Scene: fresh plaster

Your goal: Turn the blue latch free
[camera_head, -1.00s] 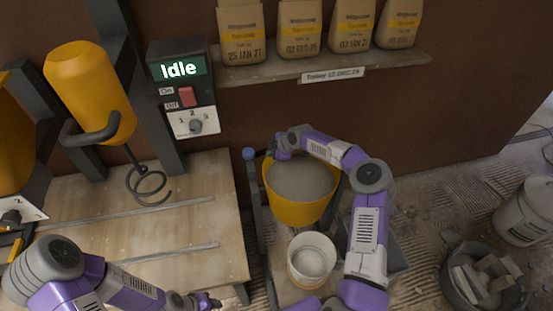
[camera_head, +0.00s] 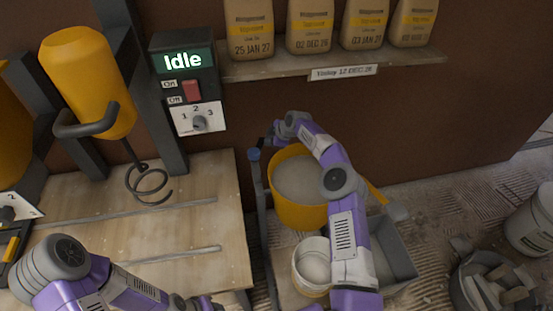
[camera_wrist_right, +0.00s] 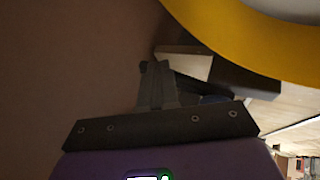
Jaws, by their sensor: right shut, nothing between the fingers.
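The blue latch (camera_head: 254,154) shows as a small dark blue knob on top of an upright grey post, left of the yellow bucket (camera_head: 300,213). My right gripper (camera_head: 268,143) is just right of the knob, above the bucket's back left rim. In the right wrist view its fingers (camera_wrist_right: 157,84) are shut and empty, with the yellow rim at upper right. A dark bluish patch beside the fingers is too dim to identify there. I cannot tell whether the fingers touch the latch. My left gripper (camera_head: 208,303) is low, at the bench's front edge, partly cut off.
The wooden bench (camera_head: 200,250) with a yellow mixer (camera_head: 88,85) is at left. The control box (camera_head: 187,75) reads "Idle". A white bucket (camera_head: 312,270) and a grey tray (camera_head: 397,255) lie near my right arm. Bags stand on a wall shelf (camera_head: 275,66).

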